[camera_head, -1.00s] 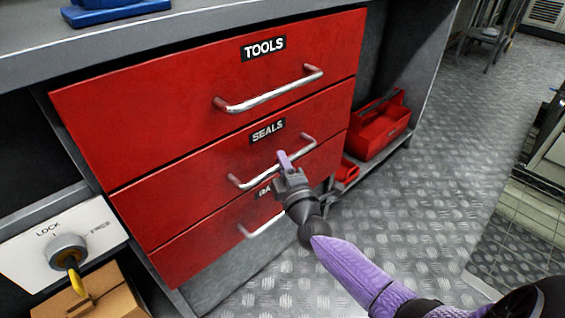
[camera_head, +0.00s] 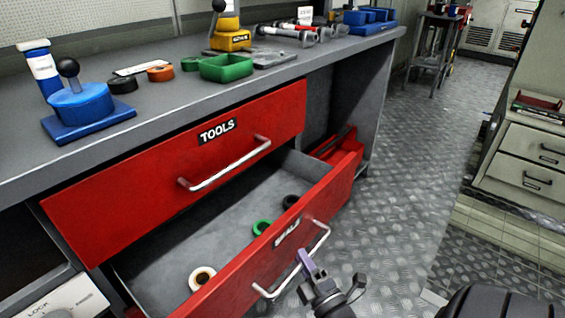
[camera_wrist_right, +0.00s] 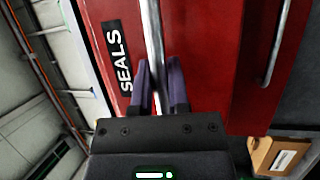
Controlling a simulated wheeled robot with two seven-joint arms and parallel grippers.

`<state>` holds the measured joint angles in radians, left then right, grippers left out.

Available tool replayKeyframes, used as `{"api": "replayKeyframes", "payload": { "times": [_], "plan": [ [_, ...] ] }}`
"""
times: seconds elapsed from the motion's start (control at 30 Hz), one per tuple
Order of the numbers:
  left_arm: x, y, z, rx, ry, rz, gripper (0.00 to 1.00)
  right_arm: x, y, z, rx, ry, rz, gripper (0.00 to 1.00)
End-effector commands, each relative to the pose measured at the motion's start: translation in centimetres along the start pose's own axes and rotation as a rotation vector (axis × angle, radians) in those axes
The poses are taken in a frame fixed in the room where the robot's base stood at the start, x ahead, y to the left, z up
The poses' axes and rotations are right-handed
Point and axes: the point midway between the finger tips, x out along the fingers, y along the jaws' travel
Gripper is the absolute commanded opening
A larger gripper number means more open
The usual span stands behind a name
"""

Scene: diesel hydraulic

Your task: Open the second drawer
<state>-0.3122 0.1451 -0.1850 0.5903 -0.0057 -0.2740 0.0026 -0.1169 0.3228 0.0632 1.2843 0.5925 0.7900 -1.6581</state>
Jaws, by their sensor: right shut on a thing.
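The second drawer (camera_head: 240,277), labelled SEALS, is pulled out below the closed TOOLS drawer (camera_head: 120,210). Inside it lie a white ring (camera_head: 202,277), a green ring (camera_head: 261,228) and a black ring (camera_head: 290,202). My right gripper (camera_head: 305,262) is shut on the drawer's metal handle (camera_head: 319,246). In the right wrist view, the purple fingers (camera_wrist_right: 160,88) close around the handle bar (camera_wrist_right: 154,35), beside the SEALS label (camera_wrist_right: 116,58). The third drawer is hidden in the head view. My left gripper is not in view.
The grey workbench top (camera_head: 150,125) holds a blue device (camera_head: 82,103), a green tray (camera_head: 226,68) and several tools. Metal floor (camera_head: 400,190) is clear to the right.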

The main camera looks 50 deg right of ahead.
Motion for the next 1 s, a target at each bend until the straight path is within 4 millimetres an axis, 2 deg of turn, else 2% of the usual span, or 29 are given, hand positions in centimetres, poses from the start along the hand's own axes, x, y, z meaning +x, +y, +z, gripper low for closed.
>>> {"api": "replayKeyframes", "payload": {
  "times": [0.2,0.4,0.9,0.93,1.0],
  "plan": [
    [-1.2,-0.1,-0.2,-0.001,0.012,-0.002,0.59,-3.3,0.7,1.3,-0.001,0.000,-0.005,0.00],
    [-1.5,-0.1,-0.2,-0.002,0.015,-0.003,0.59,-4.9,0.9,1.9,0.000,0.000,-0.004,0.00],
    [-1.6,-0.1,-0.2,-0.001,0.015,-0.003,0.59,-5.5,0.9,2.2,0.000,-0.001,-0.005,0.00],
    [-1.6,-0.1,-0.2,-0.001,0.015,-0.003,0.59,-5.5,0.9,2.2,0.000,-0.001,-0.005,0.24],
    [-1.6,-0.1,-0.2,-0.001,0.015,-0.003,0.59,-5.4,1.0,2.2,0.000,-0.001,-0.004,0.39]
  ]
}}
